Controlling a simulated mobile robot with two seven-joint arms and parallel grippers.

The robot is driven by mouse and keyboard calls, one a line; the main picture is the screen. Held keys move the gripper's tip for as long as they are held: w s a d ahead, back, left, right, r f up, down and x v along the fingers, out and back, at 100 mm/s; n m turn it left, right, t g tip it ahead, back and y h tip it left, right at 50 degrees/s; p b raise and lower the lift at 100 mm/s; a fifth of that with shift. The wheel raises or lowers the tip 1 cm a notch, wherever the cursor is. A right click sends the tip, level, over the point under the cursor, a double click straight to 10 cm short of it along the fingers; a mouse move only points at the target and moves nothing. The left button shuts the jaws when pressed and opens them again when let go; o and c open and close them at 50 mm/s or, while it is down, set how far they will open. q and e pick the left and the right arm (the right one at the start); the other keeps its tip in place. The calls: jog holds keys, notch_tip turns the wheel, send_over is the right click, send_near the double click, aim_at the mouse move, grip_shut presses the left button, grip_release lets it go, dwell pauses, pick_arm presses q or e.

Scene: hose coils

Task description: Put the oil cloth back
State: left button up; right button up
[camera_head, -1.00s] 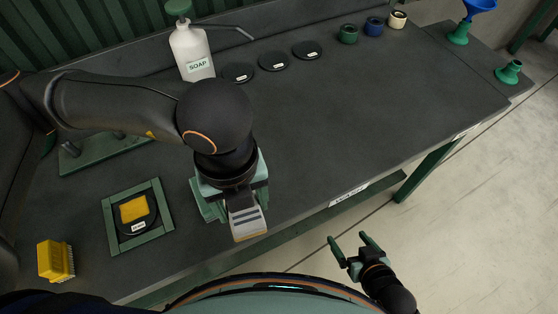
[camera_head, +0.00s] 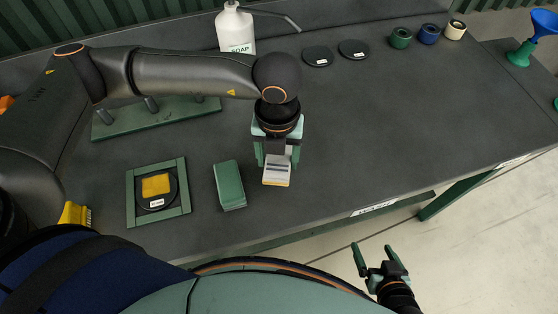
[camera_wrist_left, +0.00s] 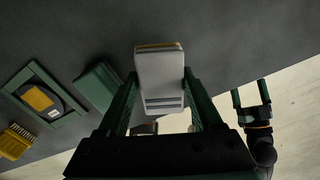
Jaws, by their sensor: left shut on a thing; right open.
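My left gripper (camera_head: 277,160) is shut on a pale grey block (camera_head: 277,174) with dark stripes and an orange-yellow edge, over the bench near its front edge. In the left wrist view the block (camera_wrist_left: 160,75) sits between both fingers. A yellow square pad (camera_head: 156,184) lies on a black labelled disc (camera_head: 166,203) inside a green square frame (camera_head: 184,197). No readable label tells me which of these is the oil cloth. My right gripper (camera_head: 376,250) is open and empty, beyond the bench's front edge, over the floor.
A green block (camera_head: 229,184) lies between the frame and my left gripper. A yellow brush (camera_head: 75,214) is at the left. A soap bottle (camera_head: 236,30), black discs (camera_head: 318,56) and several small rolls (camera_head: 401,38) stand at the back. The bench's right middle is clear.

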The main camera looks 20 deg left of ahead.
aim_at(279, 165)
pick_arm(q)
jog(key=shift+w+f, duration=0.45)
jog(key=shift+f, duration=0.05)
jog(key=shift+w+a+f, duration=0.1)
jog(key=shift+w+f, duration=0.05)
jog(key=shift+f, duration=1.85)
jog(key=o, duration=1.2)
jog(key=shift+r, duration=0.15)
notch_tip(279, 165, up, 12)
jog(key=shift+r, duration=0.15)
